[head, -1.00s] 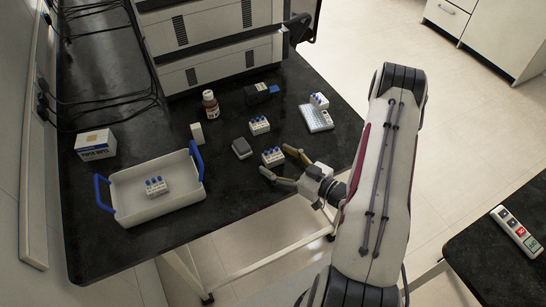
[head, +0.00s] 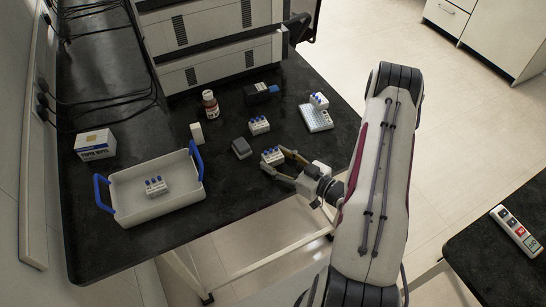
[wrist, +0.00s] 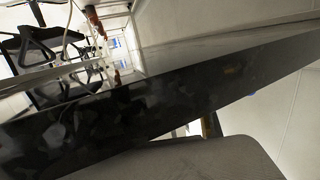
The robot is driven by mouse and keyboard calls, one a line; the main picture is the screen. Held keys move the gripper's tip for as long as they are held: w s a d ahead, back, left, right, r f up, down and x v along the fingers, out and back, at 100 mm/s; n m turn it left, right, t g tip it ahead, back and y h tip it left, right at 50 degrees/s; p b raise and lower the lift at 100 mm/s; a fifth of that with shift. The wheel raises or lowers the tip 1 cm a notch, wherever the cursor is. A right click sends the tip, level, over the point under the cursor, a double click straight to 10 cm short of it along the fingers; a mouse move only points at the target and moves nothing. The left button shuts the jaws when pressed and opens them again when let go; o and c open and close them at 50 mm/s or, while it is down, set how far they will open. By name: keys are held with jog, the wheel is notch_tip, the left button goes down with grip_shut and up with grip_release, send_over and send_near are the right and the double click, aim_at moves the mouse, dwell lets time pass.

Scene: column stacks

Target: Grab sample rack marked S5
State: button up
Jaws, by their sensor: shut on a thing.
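A small white sample rack with blue-capped vials (head: 271,156) is at the front of the black bench. My gripper (head: 273,161) has its fingers on either side of this rack and is shut on it. The rack is upright, at or very near the bench surface. Rack markings are too small to read, so I cannot tell which is S5. The wrist view does not clearly show the held rack.
A grey block (head: 242,149) stands close left of the held rack. The white tray with blue handles (head: 135,212) is at the left. A brown bottle (head: 210,104), a white box (head: 96,145) and a large instrument (head: 215,45) stand farther back.

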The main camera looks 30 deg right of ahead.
aim_at(277, 158)
jog(key=shift+r, duration=0.15)
jog(key=shift+r, duration=4.85)
